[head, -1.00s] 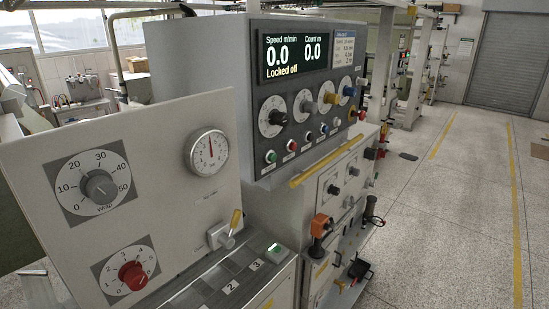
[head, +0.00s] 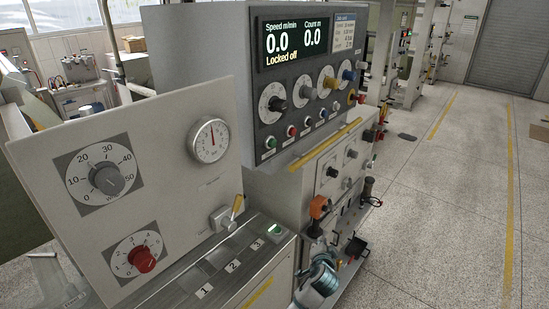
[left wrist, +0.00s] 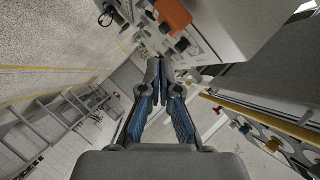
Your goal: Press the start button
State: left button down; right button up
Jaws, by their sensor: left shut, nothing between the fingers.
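A green button (head: 270,142) and a red button (head: 291,131) sit in a row low on the dark control panel. Another small green button (head: 275,229) is on the low console beside the yellow-handled lever. I cannot read which one is labelled start. My left gripper (head: 326,256) shows at the bottom of the head view, in front of the machine's lower front and apart from the buttons. In the left wrist view its fingers (left wrist: 160,66) are together and empty. My right gripper is not in view.
The display (head: 292,41) reads "Locked off" with speed and count at 0.0. An orange handle (head: 318,207) and black knobs stick out near my left gripper. A yellow rail (head: 325,146) runs below the panel. The floor (head: 440,210) at right is clear.

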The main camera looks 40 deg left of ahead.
aim_at(272, 143)
pick_arm(q)
jog(key=s+a+r+n+y, duration=0.1)
jog(key=s+r+y, duration=0.1)
jog(key=r, duration=1)
jog(key=s+a+r+n+t+y+p, duration=0.1)
jog(key=s+r+n+y, duration=0.1)
jog(key=r, duration=1)
jog(key=s+a+r+n+t+y, duration=0.1)
jog(key=s+r, duration=0.3)
jog(key=r, duration=0.8)
jog(key=shift+n+y+p, duration=0.35)
jog(key=shift+n+y, duration=0.15)
jog(key=shift+y, duration=0.2)
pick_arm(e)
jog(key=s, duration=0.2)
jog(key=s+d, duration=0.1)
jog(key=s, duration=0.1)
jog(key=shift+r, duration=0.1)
pick_arm(q)
jog(key=shift+w+a, duration=0.1)
jog(key=a+b, duration=0.1)
jog(key=a, duration=0.7)
jog(key=shift+w+a, duration=0.35)
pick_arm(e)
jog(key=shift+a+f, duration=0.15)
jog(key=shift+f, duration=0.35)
pick_arm(q)
jog(key=shift+a, duration=0.1)
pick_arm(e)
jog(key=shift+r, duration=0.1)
